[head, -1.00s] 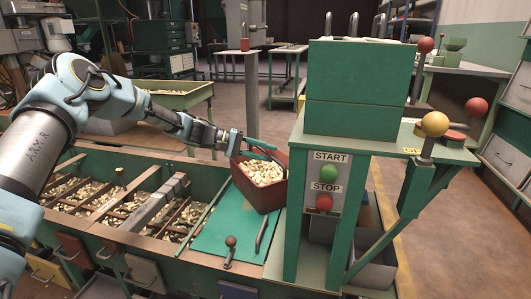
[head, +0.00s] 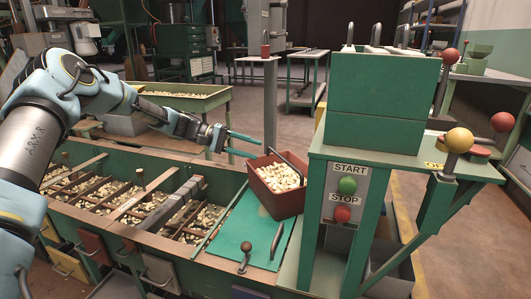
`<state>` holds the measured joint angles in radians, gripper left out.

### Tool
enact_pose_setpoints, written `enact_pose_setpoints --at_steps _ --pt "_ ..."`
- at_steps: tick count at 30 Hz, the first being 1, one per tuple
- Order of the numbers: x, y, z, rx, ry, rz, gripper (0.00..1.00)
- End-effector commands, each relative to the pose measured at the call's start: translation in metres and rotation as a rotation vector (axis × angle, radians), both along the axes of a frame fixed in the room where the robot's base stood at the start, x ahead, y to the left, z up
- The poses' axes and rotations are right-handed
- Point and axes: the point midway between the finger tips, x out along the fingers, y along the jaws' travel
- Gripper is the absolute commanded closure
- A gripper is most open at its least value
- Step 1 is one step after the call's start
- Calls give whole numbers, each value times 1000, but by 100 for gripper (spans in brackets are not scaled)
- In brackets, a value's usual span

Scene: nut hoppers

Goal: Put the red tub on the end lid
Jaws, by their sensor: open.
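The red tub (head: 277,203), a reddish-brown open box filled with pale nuts, stands on the green end lid (head: 238,238), toward its back right part. A dark bar handle rises over the tub. My gripper (head: 245,145) is open and empty, up and to the left of the tub, its teal fingers apart from it. The lid's front left part is bare apart from a ball-topped lever (head: 244,256) and a curved handle (head: 277,240).
Open nut compartments (head: 128,195) with wooden dividers lie left of the lid. A green machine post with START and STOP buttons (head: 344,195) stands close on the tub's right. A green trough (head: 185,96) is behind.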

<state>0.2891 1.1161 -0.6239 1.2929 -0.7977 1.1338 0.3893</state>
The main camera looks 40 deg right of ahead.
Motion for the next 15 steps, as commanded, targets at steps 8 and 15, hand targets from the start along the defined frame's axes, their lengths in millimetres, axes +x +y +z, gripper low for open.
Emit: enact_pose_setpoints --at_steps 8,15 --pt "9 10 4 0 1 0 55" --pt "6 22 1 51 -32 0 55"
